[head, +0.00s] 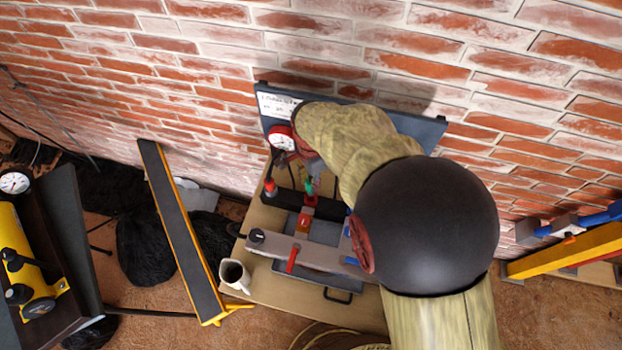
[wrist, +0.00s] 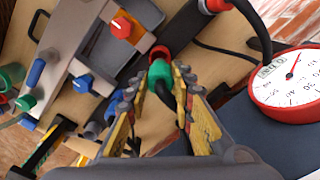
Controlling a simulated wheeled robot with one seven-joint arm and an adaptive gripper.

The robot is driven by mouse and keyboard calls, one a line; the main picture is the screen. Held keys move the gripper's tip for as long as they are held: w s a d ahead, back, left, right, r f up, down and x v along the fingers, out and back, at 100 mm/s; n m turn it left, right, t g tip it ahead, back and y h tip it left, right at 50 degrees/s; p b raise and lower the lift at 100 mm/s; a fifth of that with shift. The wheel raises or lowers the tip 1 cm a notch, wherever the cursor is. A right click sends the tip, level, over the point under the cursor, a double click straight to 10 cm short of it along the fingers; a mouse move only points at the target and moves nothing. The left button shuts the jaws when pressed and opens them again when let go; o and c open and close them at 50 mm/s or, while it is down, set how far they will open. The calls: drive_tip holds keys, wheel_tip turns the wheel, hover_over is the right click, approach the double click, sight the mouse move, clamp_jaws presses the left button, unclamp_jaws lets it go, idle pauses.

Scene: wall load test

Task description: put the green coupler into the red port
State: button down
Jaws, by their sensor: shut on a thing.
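The green coupler (wrist: 160,75) is held between the yellow-and-grey fingers of my gripper (wrist: 162,90), with a dark hose behind it. It also shows in the head view (head: 309,187), below the end of my arm. The red port (wrist: 159,51) shows as a red ring right at the coupler's far end, and as a small red patch in the head view (head: 311,200). The coupler's front lines up with the port and covers part of it. I cannot tell whether it is seated inside or only at the mouth. My gripper (head: 313,168) is mostly hidden by my arm in the head view.
A pressure gauge (wrist: 290,80) with a red rim stands close on the right in the wrist view. A grey bar (head: 310,257) with a red lever (head: 292,260) crosses the bench. A mug (head: 235,274) stands at the bench's left edge. The brick wall (head: 440,60) rises behind.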

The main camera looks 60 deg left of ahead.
drive_tip(key=shift+f, duration=0.15)
drive_tip(key=shift+f, duration=0.35)
drive_tip(key=shift+f+b, duration=0.95)
drive_tip(key=shift+f, duration=1)
idle(1.5)
drive_tip(key=shift+f, duration=0.35)
drive_tip(key=shift+f, duration=0.25)
idle(0.5)
drive_tip(key=c, duration=1.5)
unclamp_jaws()
drive_tip(key=shift+o, duration=0.2)
drive_tip(key=o, duration=0.4)
drive_tip(key=shift+o, duration=0.4)
